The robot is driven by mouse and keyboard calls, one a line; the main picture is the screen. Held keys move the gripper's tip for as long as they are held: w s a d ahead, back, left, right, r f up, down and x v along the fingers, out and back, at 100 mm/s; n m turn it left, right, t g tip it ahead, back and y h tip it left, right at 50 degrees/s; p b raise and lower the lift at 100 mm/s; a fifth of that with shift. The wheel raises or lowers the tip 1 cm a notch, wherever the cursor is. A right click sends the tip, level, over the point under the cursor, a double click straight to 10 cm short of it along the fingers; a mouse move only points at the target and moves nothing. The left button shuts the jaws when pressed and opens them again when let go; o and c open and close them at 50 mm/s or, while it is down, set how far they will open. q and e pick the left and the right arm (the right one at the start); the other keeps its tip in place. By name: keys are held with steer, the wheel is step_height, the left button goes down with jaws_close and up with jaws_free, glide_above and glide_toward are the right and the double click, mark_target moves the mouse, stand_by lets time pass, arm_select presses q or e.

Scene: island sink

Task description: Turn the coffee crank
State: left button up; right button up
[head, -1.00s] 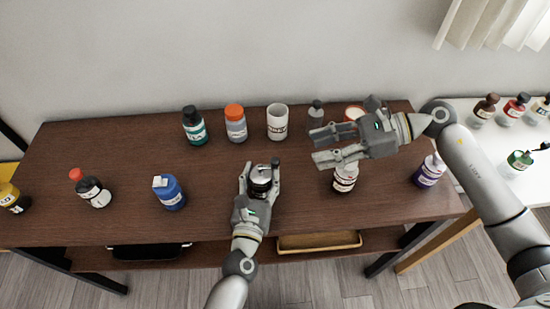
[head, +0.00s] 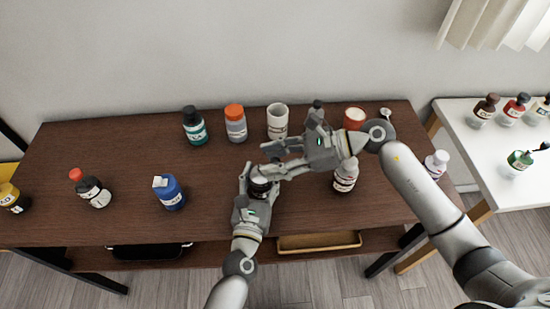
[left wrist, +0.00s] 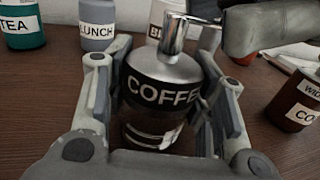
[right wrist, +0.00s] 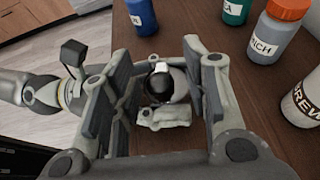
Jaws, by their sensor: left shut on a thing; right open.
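The coffee grinder (head: 260,188) stands at the front middle of the brown table. In the left wrist view the grinder (left wrist: 155,95) has a black band lettered "COFFE", a silver top and an upright silver crank part (left wrist: 173,36). My left gripper (head: 258,182) is shut around its body. My right gripper (head: 270,160) is open above the grinder, its fingers pointing left. In the right wrist view the grinder's dark and silver top (right wrist: 162,82) lies between the spread fingers. I cannot tell whether they touch the crank. In the head view the right gripper hides most of the top.
A white mug (head: 277,122), an orange-capped bottle (head: 236,124) and a teal bottle (head: 194,126) stand behind. A blue bottle (head: 169,192) is left of the grinder; a white-labelled bottle (head: 345,178) is to the right, close beneath my right arm. The table between blue bottle and grinder is clear.

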jaws_close()
stand_by(0.3)
steer(key=shift+s+f+m+t, duration=0.1)
steer(key=shift+s+m+t, duration=0.2)
steer(key=shift+m+t, duration=0.55)
steer(key=shift+s+a+m+t+h, duration=0.1)
steer(key=shift+s+m+t+h, duration=0.2)
steer(key=shift+m+t, duration=0.4)
steer(key=shift+s+a+m+t+h, duration=0.1)
steer(key=shift+m+t+h, duration=0.35)
steer(key=shift+m+t, duration=0.25)
steer(key=shift+s+a+m+t+h, duration=0.15)
steer(key=shift+m+t+h, duration=0.2)
steer(key=shift+m+t, duration=0.3)
